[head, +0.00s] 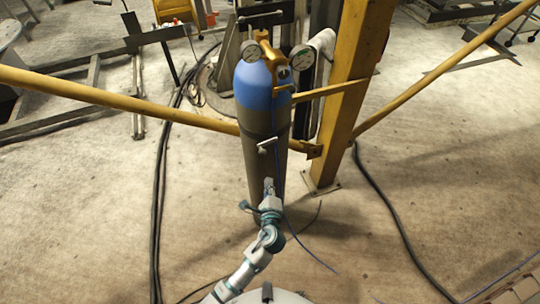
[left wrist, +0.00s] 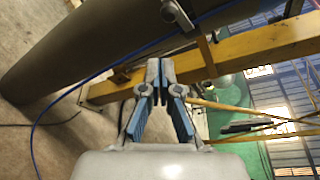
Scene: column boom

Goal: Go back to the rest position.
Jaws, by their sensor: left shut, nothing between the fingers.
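My left gripper (head: 268,188) is in front of the lower part of a tall gas cylinder in the head view. In the left wrist view its fingertips (left wrist: 159,72) are together with nothing between them. The gas cylinder (head: 265,125) has a blue top and a dark grey body, and stands upright. It also shows in the left wrist view (left wrist: 95,38), crossing the upper left. I cannot tell whether the gripper touches it. My right gripper is not in view.
Two gauges (head: 303,58) and a yellow valve part sit on top of the cylinder. A yellow column (head: 356,80) stands just right of it, with yellow braces (head: 110,95) running to both sides. Black cables (head: 160,190) lie on the concrete floor. Open floor (head: 450,170) lies at right.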

